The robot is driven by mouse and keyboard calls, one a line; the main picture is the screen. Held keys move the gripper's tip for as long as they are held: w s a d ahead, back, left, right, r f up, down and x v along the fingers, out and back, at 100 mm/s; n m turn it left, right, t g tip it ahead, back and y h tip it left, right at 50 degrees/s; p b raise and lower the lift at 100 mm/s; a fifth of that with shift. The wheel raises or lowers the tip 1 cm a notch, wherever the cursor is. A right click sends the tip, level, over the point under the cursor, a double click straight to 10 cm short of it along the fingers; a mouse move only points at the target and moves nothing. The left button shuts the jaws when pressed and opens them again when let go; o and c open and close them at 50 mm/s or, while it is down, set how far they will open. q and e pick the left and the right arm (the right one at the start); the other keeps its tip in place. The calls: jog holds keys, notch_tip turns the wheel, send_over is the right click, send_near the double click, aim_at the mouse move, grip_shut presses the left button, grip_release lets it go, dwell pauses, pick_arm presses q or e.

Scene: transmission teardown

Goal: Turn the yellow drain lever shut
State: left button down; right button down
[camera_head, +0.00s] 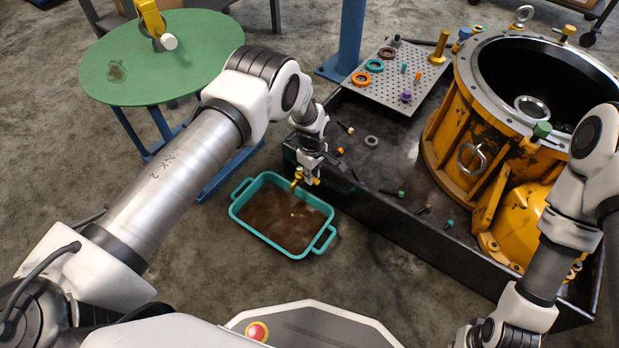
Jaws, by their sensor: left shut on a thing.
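The yellow drain lever (297,180) shows at the near left edge of the black bench, above the teal drain pan (239,212). My left gripper (306,178) points down at the lever and is shut on it. The fingers hide part of the lever, and its exact angle is hard to tell. The pan stands on the floor below and holds dark brown liquid. My right arm hangs at the right side of the view; its gripper is not visible.
The yellow transmission housing (445,130) stands open on the black bench (395,217), with several loose bolts nearby. A pegboard plate (425,85) with rings and small parts lies behind. A round green table (200,65) stands at the left.

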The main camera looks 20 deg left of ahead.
pick_arm(q)
jog(key=shift+w+n, duration=0.2)
jog(key=shift+n, duration=0.2)
jog(key=c, duration=1.1)
grip_release()
jog(key=shift+w, duration=0.1)
jog(key=shift+r, duration=0.1)
